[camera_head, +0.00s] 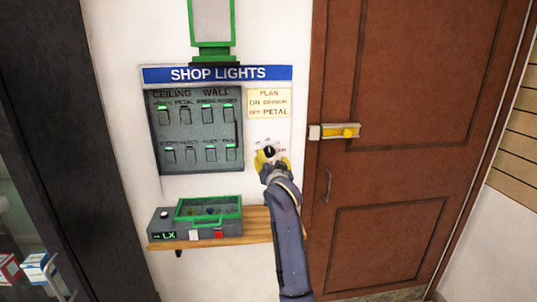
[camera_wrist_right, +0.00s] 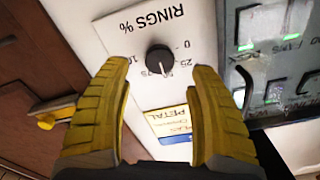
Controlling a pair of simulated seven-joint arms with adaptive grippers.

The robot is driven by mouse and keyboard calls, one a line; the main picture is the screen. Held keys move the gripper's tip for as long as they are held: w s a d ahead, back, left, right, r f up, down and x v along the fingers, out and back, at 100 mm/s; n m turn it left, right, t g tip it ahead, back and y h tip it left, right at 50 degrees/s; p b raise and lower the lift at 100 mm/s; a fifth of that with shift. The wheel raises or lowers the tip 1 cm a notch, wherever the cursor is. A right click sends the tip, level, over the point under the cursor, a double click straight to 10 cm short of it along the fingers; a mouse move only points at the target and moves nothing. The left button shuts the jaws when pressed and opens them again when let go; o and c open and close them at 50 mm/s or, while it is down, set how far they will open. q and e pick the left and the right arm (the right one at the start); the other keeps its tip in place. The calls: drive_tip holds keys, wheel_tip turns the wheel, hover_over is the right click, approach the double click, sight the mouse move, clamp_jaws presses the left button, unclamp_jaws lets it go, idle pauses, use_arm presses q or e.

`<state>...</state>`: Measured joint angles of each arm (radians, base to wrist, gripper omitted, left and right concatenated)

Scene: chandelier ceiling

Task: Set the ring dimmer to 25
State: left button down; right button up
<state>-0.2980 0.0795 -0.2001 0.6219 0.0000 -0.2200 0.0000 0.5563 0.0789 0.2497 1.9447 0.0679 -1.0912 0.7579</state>
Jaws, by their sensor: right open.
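The ring dimmer is a round black knob (camera_wrist_right: 159,59) on a white plate marked "RINGS %", with a scale from 0 to 100. Its white pointer line appears to aim near the 50 mark. In the head view the knob (camera_head: 269,151) sits at the lower right of the SHOP LIGHTS panel. My right gripper (camera_head: 271,162) is at the knob. In the right wrist view its yellow fingers (camera_wrist_right: 161,78) are open, one on each side of the knob, with gaps between. Contact with the plate cannot be told. My left gripper is out of view.
A grey switch box (camera_head: 196,130) is left of the knob, beside a yellow plan card (camera_head: 269,103). Below, a wooden shelf (camera_head: 258,226) carries a grey "LX" meter box (camera_head: 162,239). A brown door (camera_head: 395,140) with a yellow latch (camera_head: 346,132) stands close on the right.

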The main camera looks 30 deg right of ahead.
sight(270, 153)
drive_tip(key=shift+x, duration=3.35)
drive_tip(key=c, duration=1.2)
drive_tip(key=n, duration=0.5)
drive_tip(key=shift+d, duration=0.1)
drive_tip(key=shift+s+n, duration=0.1)
drive_tip(key=shift+n, duration=2.4)
